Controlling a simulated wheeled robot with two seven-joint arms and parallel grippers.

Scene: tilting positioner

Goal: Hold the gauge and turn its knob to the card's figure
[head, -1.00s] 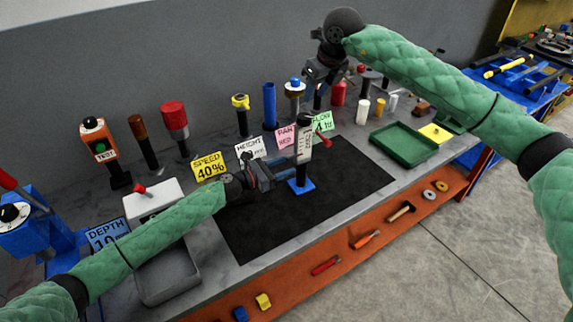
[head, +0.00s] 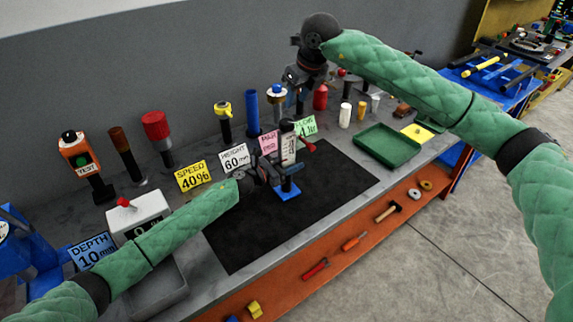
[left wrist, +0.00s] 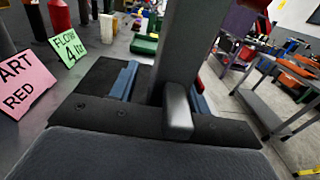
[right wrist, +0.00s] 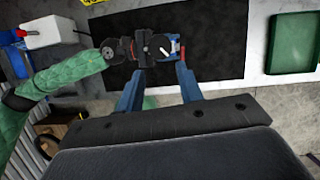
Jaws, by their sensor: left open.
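The gauge (head: 289,150) is a dark upright post with a pale scale face, a dark top and a red part at its right, on a blue base (head: 288,194) on the black mat. My left gripper (head: 285,178) is open at the post, low above the base. In the left wrist view its fingers (left wrist: 165,95) lie on either side of the grey post (left wrist: 182,45). My right gripper (head: 302,78) is up behind the gauge; in the right wrist view its fingers (right wrist: 160,92) are apart and empty. A HEIGHT 60 mm card (head: 234,157) stands behind the mat.
Other cards stand nearby: SPEED 40% (head: 193,176), DEPTH 10 mm (head: 91,252), a pink PART RED card (head: 268,143) and a green FLOW card (head: 305,126). Several upright tools line the back. A green tray (head: 388,146) lies right. The front of the black mat (head: 245,240) is clear.

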